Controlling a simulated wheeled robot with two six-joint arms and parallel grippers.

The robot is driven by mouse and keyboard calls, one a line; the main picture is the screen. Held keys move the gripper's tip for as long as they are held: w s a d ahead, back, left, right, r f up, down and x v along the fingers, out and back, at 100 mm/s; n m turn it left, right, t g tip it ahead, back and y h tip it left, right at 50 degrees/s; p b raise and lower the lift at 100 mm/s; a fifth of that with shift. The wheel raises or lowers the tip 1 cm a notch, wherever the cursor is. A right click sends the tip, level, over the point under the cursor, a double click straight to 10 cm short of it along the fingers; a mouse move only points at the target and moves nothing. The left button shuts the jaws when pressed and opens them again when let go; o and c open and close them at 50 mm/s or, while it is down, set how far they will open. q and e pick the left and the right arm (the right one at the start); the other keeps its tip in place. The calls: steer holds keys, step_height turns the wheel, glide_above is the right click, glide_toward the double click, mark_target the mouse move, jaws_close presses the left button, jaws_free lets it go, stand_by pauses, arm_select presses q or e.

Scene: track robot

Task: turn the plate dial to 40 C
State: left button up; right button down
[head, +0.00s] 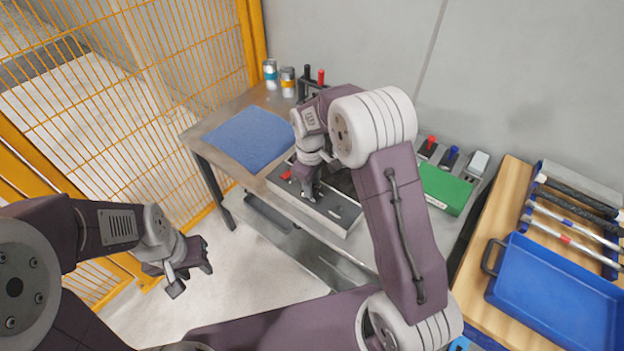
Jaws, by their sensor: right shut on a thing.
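The plate (345,222) is a low grey box with a light front panel, standing on a metal bench. My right gripper (309,196) reaches down onto the panel and is shut at the dial's place. The dial is hidden by the fingers, and its scale and setting are too small to read. A small red part (286,175) shows on the panel left of the fingers. My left gripper (190,278) hangs empty over the floor at the lower left, its fingers apart.
A blue cloth (247,138) lies on the bench left of the plate. Two cans (288,82) stand behind it. A green box (444,190) is right of my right arm. A wooden table with a blue tray (560,292) is at far right. An orange mesh fence (150,100) is left.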

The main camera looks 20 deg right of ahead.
steer(key=m+p, duration=0.2)
steer(key=m, duration=0.2)
steer(key=shift+r+p, duration=0.15)
steer(key=shift+p, duration=0.15)
steer(key=shift+w+m+p, duration=0.15)
steer(key=shift+m+p, duration=0.65)
steer(key=shift+m, duration=1.3)
steer(key=c, duration=1.1)
jaws_free()
step_height(320, 180, up, 9)
steer(key=shift+a, duration=0.25)
